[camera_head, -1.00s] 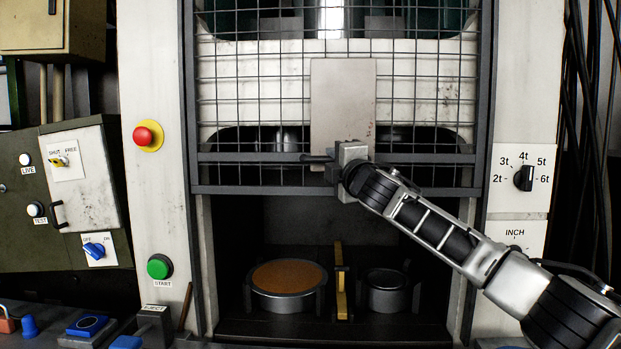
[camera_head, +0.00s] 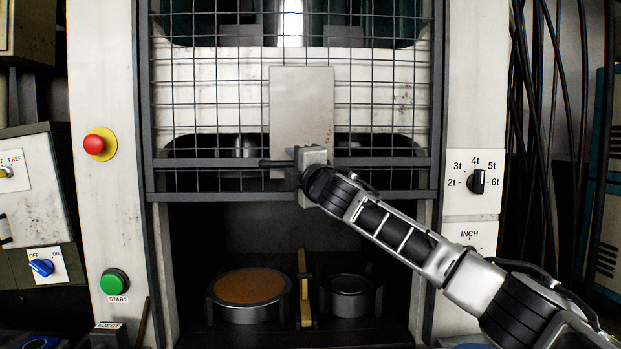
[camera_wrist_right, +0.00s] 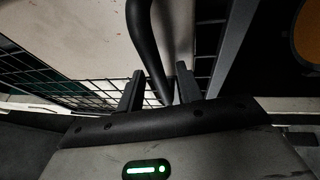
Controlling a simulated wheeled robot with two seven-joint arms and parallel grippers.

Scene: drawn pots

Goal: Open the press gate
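The press gate (camera_head: 352,98) is a dark-framed wire mesh panel with a pale plate (camera_head: 300,105) at its middle. It covers the upper part of the press opening, and its lower edge is above an open gap. A dark bar handle (camera_head: 277,163) shows at the foot of the plate; in the right wrist view the handle (camera_wrist_right: 146,45) curves down between the fingertips. My right gripper (camera_wrist_right: 159,90) is around it, fingers apart, with a gap beside the bar on the left. It also shows in the head view (camera_head: 306,162). My left gripper is out of view.
Below the gate, a pot with a brown top (camera_head: 248,287) and a smaller metal pot (camera_head: 350,284) stand on the dark press floor, with a yellow upright (camera_head: 305,285) between them. A red button (camera_head: 95,144), green START button (camera_head: 114,282) and a dial (camera_head: 477,181) flank the opening.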

